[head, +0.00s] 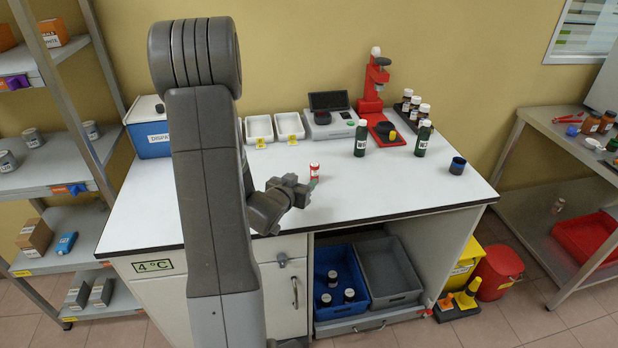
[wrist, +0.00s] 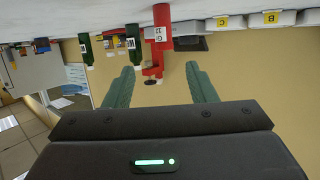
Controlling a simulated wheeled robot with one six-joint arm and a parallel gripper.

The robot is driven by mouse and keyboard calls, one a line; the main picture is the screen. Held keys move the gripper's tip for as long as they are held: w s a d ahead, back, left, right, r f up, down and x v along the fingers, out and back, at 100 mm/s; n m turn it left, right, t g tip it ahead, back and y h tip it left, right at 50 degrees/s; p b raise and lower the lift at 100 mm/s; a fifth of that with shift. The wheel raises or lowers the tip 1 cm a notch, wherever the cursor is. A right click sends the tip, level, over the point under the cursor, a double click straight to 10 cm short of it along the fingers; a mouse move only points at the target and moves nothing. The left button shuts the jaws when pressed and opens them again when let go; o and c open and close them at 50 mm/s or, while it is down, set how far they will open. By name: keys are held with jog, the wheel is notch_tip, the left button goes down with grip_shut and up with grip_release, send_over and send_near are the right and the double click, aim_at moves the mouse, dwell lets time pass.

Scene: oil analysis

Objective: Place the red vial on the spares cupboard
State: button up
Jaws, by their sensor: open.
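The red vial (head: 314,171) with a white label stands upright on the white worktop (head: 240,205), near the middle. In the wrist view, which is upside down, the red vial (wrist: 162,25) shows beyond the fingers, roughly in line with the gap between them. My gripper (head: 312,185) is low over the worktop just in front of the vial; its green fingers also show in the wrist view (wrist: 160,70), spread apart with nothing between them.
Two white trays (head: 259,128), a scale (head: 330,120), a red instrument (head: 373,85) and dark green bottles (head: 361,138) stand behind the vial. A dark cup (head: 457,166) is at right. Shelves (head: 60,190) stand left, a side table (head: 550,125) right. The worktop's front right is clear.

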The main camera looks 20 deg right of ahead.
aim_at(314, 165)
jog(key=p+x, duration=0.1)
jog(key=x, duration=0.5)
jog(key=shift+w+d, duration=0.25)
jog(key=shift+w+d+p, duration=0.35)
jog(key=shift+w+p, duration=0.05)
jog(key=shift+p, duration=0.05)
jog(key=x, duration=0.1)
jog(key=p+x, duration=0.1)
jog(key=x, duration=0.1)
jog(key=shift+w+d+r+p, duration=0.1)
jog(key=shift+w+r+p, duration=0.15)
jog(key=shift+w+p, duration=0.1)
jog(key=shift+w+d+f, duration=0.25)
jog(key=shift+w+d, duration=0.05)
jog(key=c, duration=1.1)
jog(key=shift+r, duration=0.15)
